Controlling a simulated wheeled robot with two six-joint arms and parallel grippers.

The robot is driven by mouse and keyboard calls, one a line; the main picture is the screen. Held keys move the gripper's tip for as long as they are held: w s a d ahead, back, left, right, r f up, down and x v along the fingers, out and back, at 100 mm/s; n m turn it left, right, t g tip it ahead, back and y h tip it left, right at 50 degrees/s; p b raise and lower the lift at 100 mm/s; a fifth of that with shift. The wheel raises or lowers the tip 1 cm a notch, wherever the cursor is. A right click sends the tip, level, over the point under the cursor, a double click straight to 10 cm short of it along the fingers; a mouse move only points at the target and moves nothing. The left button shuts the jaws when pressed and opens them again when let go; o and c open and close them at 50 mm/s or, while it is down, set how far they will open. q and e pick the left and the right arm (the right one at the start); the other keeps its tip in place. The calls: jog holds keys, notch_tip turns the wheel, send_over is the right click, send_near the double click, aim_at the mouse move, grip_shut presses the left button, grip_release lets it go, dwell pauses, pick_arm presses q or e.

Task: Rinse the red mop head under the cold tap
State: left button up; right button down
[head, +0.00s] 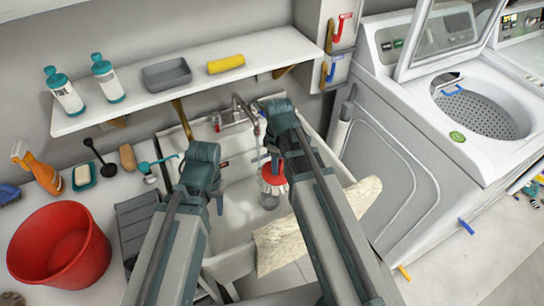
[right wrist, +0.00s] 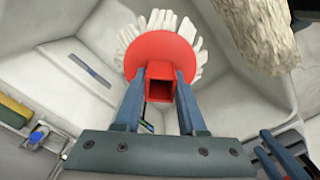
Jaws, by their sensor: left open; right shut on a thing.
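The red mop head (head: 270,180) with a white fringe hangs in the white sink (head: 235,232), below the tap (head: 240,104). A thin pale streak, apparently water, runs from the spout toward it. My right gripper (right wrist: 159,85) is shut on its square red socket. In the right wrist view the red disc (right wrist: 160,46) and white strands (right wrist: 125,40) point away into the basin. My left gripper (head: 219,203) is open and empty over the sink's left part, apart from the mop head. A red mark (head: 215,122) shows beside the tap; I cannot make out a blue one there.
A cream cloth (head: 285,240) hangs over the sink's front rim. A red bucket (head: 60,245) and spray bottle (head: 38,170) stand on the left counter. A shelf (head: 200,68) overhangs the back. Red (head: 342,27) and blue (head: 331,71) wall handles and a washer (head: 400,150) are right.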

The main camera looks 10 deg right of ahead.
jog(key=shift+s+a+r+p, duration=0.25)
jog(key=shift+s+r+p, duration=0.75)
jog(key=shift+s, duration=0.25)
jog(key=shift+s+a+r+p, duration=0.25)
jog(key=shift+s+r+p, duration=0.75)
jog(key=shift+s, duration=0.2)
